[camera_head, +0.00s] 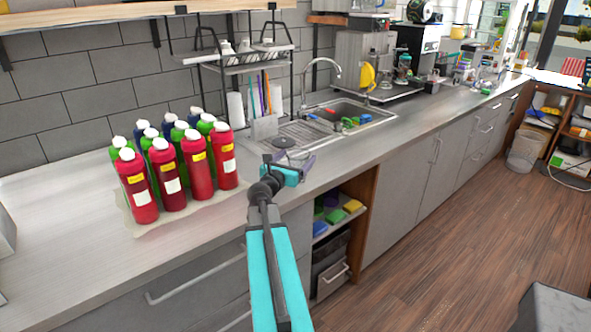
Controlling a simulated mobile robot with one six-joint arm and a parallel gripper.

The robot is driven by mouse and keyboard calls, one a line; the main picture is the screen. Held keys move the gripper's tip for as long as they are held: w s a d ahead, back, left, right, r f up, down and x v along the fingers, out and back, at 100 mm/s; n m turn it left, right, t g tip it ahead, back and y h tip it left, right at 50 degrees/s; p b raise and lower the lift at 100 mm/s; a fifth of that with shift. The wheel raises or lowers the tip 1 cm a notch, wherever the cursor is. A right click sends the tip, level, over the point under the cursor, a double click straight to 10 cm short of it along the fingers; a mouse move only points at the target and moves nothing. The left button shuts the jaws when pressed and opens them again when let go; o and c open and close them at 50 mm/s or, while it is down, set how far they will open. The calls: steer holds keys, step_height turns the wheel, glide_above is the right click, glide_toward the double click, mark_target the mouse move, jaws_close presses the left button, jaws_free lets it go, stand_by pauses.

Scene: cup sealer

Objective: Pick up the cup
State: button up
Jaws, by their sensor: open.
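My gripper (299,163) is over the front edge of the metal counter (215,236), to the right of the red bottles and in front of the sink area. It is small in the view, and its jaws look open. I see nothing held between them. I cannot make out a cup that I can name with certainty. Some small white items (245,46) stand on the wall rack above the counter, but they are too small to identify.
Several red bottles (168,175) with white caps stand in rows on a mat at the left, with green and dark ones behind. A sink (372,109) holds coloured items. Machines (362,60) stand further back. Open shelves (338,215) are below.

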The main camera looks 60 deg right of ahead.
mark_target(301, 152)
steer(key=shift+w+d+r+p, duration=0.15)
steer(key=shift+d+p, duration=0.2)
steer(key=shift+d, duration=0.3)
steer(key=shift+w+d+f+p, duration=0.1)
steer(key=shift+d+p, duration=0.2)
steer(key=shift+d, duration=0.3)
steer(key=shift+w+d+p, duration=0.15)
steer(key=shift+d+p, duration=0.2)
steer(key=shift+d, duration=0.95)
steer(key=c, duration=1.1)
